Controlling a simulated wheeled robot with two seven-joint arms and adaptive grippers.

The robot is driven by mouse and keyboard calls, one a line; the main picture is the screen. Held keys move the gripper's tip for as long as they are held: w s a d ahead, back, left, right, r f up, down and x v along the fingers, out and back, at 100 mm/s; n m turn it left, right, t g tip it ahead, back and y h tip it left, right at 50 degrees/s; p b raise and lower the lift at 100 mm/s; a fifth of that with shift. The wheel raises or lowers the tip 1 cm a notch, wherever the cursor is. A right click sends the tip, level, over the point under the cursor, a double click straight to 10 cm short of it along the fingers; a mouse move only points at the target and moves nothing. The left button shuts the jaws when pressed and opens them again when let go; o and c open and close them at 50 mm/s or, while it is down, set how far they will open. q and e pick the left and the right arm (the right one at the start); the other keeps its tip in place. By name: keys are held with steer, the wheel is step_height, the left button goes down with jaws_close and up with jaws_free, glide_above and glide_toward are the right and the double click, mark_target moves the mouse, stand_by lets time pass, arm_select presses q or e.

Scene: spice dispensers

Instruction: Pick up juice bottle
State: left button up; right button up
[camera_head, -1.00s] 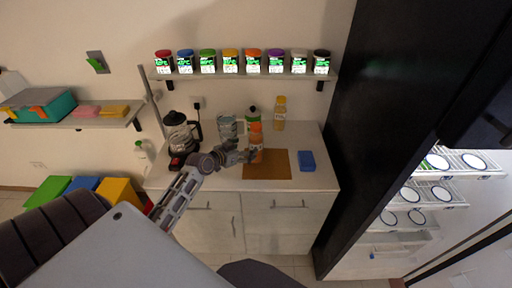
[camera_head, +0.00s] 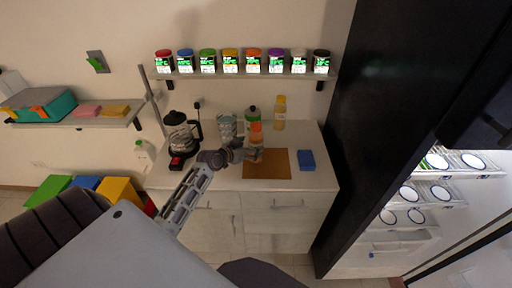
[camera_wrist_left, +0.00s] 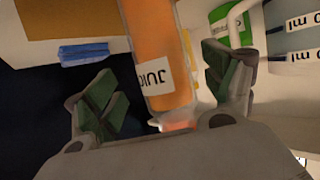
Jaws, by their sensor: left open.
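The orange juice bottle (camera_head: 256,130) stands upright on the counter, at the back edge of the brown mat. Its lower part is partly hidden by my left gripper (camera_head: 257,155) in the head view. In the left wrist view the bottle (camera_wrist_left: 158,45), with a white "JUIC..." label, lies between the two spread fingers of my left gripper (camera_wrist_left: 162,72). The gripper is open, with a gap visible beside the bottle on the left side. My right gripper is not in view.
A green-capped bottle (camera_head: 252,113), a yellow-capped bottle (camera_head: 279,112) and a glass measuring jug (camera_head: 227,127) stand close behind. A coffee maker (camera_head: 180,138) is at left. A blue block (camera_head: 306,160) lies right of the brown mat (camera_head: 275,170). A shelf of spice jars (camera_head: 243,76) runs above.

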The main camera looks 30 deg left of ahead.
mark_target(252, 128)
arm_select(q)
steer(key=shift+w, duration=0.15)
steer(key=shift+f+p+x, duration=0.25)
steer(key=shift+p+x, duration=0.3)
steer(key=shift+x, duration=1.9)
steer(key=shift+a, duration=0.1)
steer(key=c, duration=1.5)
steer(key=shift+r, duration=0.1)
steer(key=shift+r+b, duration=0.4)
steer(key=shift+r, duration=4.55)
